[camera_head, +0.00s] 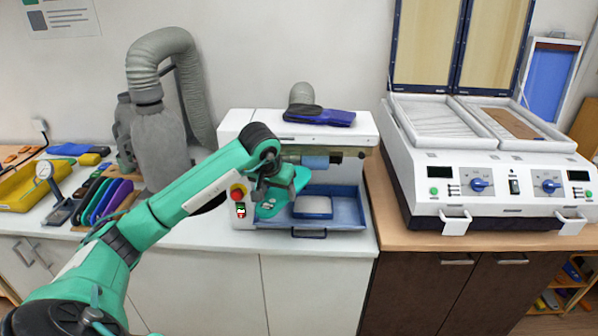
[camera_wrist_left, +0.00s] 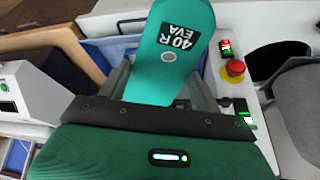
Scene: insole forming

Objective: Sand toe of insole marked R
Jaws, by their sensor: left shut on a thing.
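The teal insole (camera_wrist_left: 160,78) carries a dark label reading 40 R EVA in the left wrist view. My left gripper (camera_wrist_left: 165,92) is shut on it, with one finger at each side edge. The insole (camera_head: 300,179) is partly hidden behind the gripper (camera_head: 275,186) in the head view. It is held in front of the white sanding machine (camera_head: 352,129), close to the blue-grey drum (camera_head: 315,162). I cannot tell whether it touches the drum. My right gripper is not in view.
A blue tray (camera_head: 350,220) with a pale-topped block (camera_head: 312,206) lies below the drum. A red stop button (camera_head: 238,192) is on the machine's left front. Dark blue insoles (camera_head: 325,116) lie on top. A forming press (camera_head: 490,185) stands right; a rack of coloured insoles (camera_head: 103,199) stands left.

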